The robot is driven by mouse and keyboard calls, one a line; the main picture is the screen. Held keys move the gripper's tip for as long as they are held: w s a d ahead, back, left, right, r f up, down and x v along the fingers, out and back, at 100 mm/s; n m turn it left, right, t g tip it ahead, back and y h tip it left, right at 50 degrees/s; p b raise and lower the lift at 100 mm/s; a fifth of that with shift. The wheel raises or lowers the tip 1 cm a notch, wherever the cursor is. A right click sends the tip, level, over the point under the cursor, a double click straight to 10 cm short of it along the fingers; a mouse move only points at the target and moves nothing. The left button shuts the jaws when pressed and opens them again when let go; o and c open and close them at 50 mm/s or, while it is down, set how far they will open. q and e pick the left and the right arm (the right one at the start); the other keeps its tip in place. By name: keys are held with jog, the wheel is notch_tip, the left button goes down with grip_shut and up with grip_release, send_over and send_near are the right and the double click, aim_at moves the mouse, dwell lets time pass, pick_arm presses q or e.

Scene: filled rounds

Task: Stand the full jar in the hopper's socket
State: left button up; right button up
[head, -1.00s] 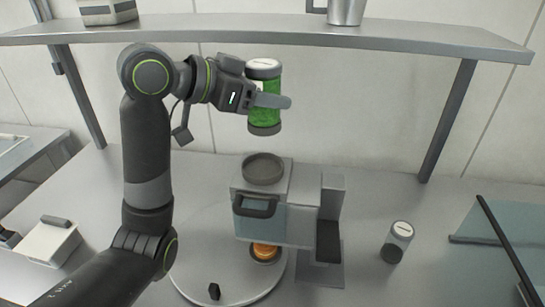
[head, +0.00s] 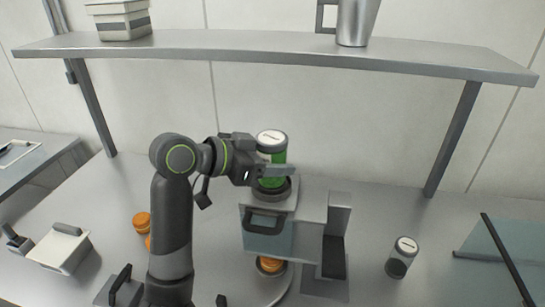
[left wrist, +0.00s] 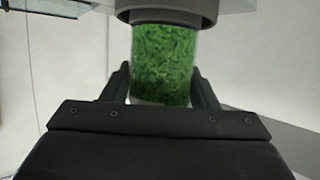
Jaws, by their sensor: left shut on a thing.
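The full jar (head: 272,142), with green contents and a pale-topped grey end, stands upright over the hopper's round dark socket (head: 272,194). My left gripper (head: 282,174) is shut on it from the left side. In the left wrist view the green jar (left wrist: 165,50) sits between the two fingers, and its dark end meets a grey ring at the top of the picture. The jar's lower end looks at or inside the socket rim; I cannot tell whether it is fully seated. The hopper machine (head: 268,238) is a grey block with a dark handle. My right gripper is not in view.
Orange items (head: 142,221) and a white box (head: 60,250) lie left.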

pick_arm(q)
jog(key=o, duration=0.7)
jog(key=shift+f, duration=0.15)
jog(key=o, duration=0.4)
jog(key=shift+r, duration=0.25)
jog(key=shift+s+a, duration=0.1)
jog(key=shift+a, duration=0.15)
jog(key=shift+b+v, duration=1.2)
jog(key=shift+v, duration=4.55)
jog(key=shift+d, duration=0.1)
